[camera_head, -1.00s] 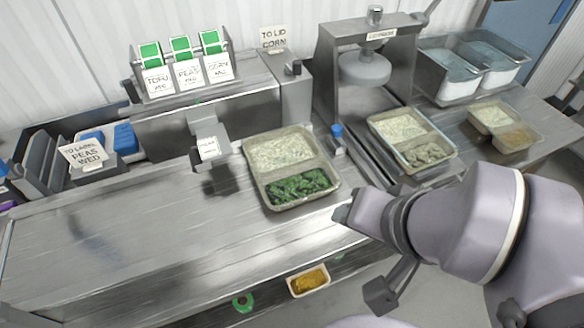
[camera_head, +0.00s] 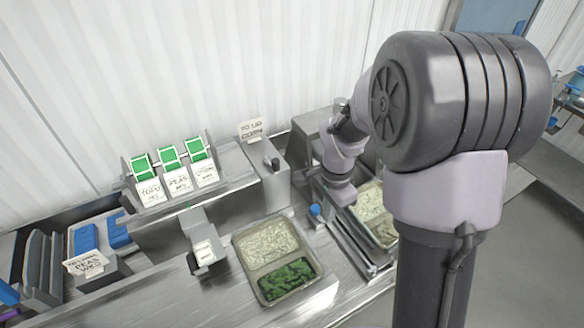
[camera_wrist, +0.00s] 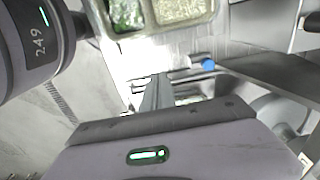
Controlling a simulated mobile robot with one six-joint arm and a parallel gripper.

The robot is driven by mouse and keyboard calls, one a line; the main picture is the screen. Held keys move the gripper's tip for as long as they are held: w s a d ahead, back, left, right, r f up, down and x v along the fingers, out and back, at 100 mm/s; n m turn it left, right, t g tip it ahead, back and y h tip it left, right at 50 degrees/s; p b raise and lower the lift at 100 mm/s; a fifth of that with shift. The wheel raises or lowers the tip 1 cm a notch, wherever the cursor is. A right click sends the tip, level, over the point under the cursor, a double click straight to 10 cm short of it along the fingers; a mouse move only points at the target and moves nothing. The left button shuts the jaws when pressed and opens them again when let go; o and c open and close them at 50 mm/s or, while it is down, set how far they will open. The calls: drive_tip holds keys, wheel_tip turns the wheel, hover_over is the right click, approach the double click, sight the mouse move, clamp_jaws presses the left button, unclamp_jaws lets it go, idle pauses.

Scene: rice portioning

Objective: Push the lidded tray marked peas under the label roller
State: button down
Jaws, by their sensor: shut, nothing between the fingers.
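The two-compartment tray (camera_head: 276,265), with white rice behind and green food in front, sits on the steel counter. Whether a clear lid covers it, I cannot tell. A small label head (camera_head: 203,252) with a white card stands just left of it; the roller itself is not clear. The sign reading "to label peas Wed" (camera_head: 88,262) stands further left. In the wrist view my gripper (camera_wrist: 157,92) is shut and empty, with the tray (camera_wrist: 152,16) beyond it at the top. In the head view my arm reaches to the tray's right and the fingertips are hidden.
A blue knob (camera_head: 315,210) stands right of the tray. Another filled tray (camera_head: 375,212) lies by the lid press, partly behind my arm. A rack of green-topped label cards (camera_head: 172,178) and the lid sign (camera_head: 251,130) stand behind. The counter left of the label head is narrow.

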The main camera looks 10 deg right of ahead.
drive_tip(key=a+f, duration=0.1)
drive_tip(key=f, duration=0.2)
drive_tip(key=s+a+f+b, duration=0.1)
drive_tip(key=f, duration=0.3)
drive_tip(key=f+b, duration=0.1)
drive_tip(key=f, duration=0.2)
drive_tip(key=shift+s+a+f, duration=0.15)
drive_tip(key=shift+a+f, duration=0.1)
drive_tip(key=shift+a, duration=0.15)
drive_tip(key=shift+s+a, duration=0.15)
drive_tip(key=shift+a, duration=0.3)
drive_tip(key=s+a+b, duration=0.3)
drive_tip(key=s+a, duration=0.1)
drive_tip(key=a, duration=0.9)
drive_tip(key=s+a+b, duration=0.3)
drive_tip(key=s+a, duration=0.1)
drive_tip(key=a, duration=0.9)
drive_tip(key=s+a+b, duration=0.3)
drive_tip(key=s+a, duration=0.1)
drive_tip(key=a, duration=0.9)
drive_tip(key=shift+s+a+b, duration=0.25)
drive_tip(key=shift+s+b, duration=0.1)
drive_tip(key=shift+s, duration=0.05)
